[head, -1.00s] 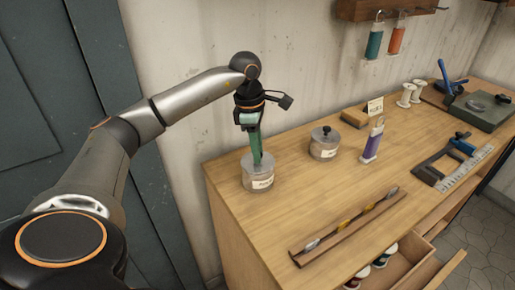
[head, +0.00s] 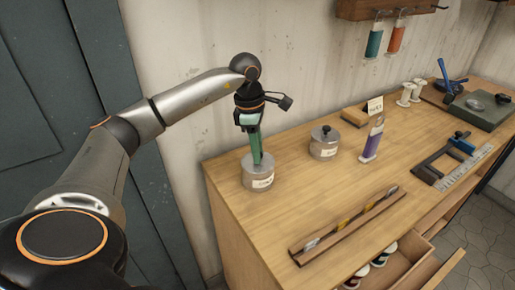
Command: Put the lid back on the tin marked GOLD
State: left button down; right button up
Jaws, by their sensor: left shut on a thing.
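A round grey tin (head: 257,180) with a pale label stands at the left end of the workbench. I cannot read its label at this size. My left gripper (head: 257,160) points down over it, its green fingers reaching the tin's top. It is shut, apparently on the knob of the lid (head: 247,160), which is hidden by the fingers. The lid looks level on the tin, but I cannot tell whether it is fully seated. A second tin (head: 323,148) with its black-knobbed lid on stands to the right. My right gripper is not in view.
A purple tube (head: 372,140), a wooden block (head: 354,117) and white spools (head: 408,94) stand further right. A wooden rack (head: 348,228) lies along the front, above an open drawer (head: 400,268). Bare benchtop surrounds the left tin's front and right.

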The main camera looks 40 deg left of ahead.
pick_arm(q)
jog(key=shift+c, duration=0.4)
grip_release()
jog(key=shift+r, duration=0.1)
dwell(0.3)
jog(key=shift+r+p, duration=2.2)
jog(key=shift+r, duration=0.25)
jog(key=shift+r+p, duration=0.55)
jog(key=shift+r, duration=0.45)
jog(key=shift+c, duration=0.3)
grip_shut()
